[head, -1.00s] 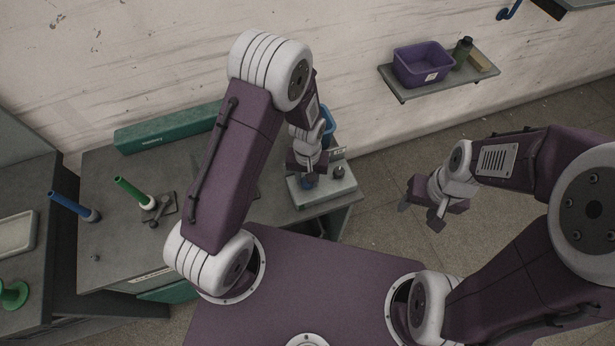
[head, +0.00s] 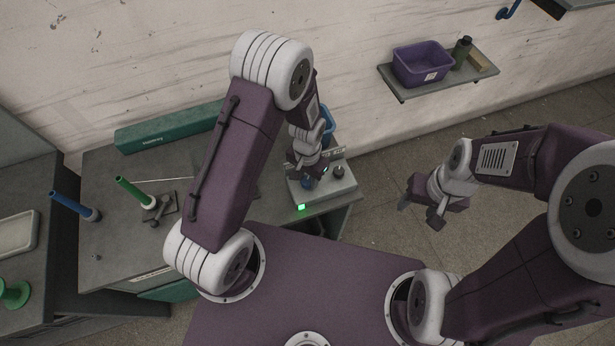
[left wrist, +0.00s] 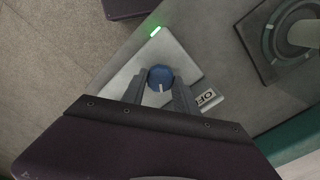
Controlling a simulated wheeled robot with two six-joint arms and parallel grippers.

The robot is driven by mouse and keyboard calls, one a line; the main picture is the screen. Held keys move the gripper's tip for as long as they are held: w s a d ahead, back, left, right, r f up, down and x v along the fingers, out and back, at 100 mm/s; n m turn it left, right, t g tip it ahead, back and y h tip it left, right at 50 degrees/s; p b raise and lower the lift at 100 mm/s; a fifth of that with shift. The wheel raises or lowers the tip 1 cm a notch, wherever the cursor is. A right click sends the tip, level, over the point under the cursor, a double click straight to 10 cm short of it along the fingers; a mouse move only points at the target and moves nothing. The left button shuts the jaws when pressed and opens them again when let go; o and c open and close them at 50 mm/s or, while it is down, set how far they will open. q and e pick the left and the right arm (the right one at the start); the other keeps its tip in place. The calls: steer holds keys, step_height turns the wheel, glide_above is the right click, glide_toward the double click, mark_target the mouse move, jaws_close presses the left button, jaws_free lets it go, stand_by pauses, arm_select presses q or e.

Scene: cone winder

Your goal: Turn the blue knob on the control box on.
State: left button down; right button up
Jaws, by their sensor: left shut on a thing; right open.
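The control box (head: 341,190) is a pale grey box on the right end of the table. A green light (head: 301,207) glows at its front edge, and the light also shows in the left wrist view (left wrist: 155,31). The blue knob (left wrist: 160,77) has a white pointer mark, and in the head view it is mostly hidden under my left gripper (head: 308,177). My left gripper is shut on the knob, one finger on each side. A dark knob (head: 338,171) stands beside it on the box. My right gripper (head: 420,208) is open and empty, over the floor to the right.
A blue container (head: 328,122) stands behind the box. A wall shelf (head: 445,84) holds a purple bin (head: 422,63).

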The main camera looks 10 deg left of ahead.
mark_target(307, 180)
arm_select(q)
steer(key=shift+w+r, duration=0.15)
steer(key=c, duration=1)
jaws_free()
steer(key=shift+o, duration=0.3)
step_height(307, 180, up, 9)
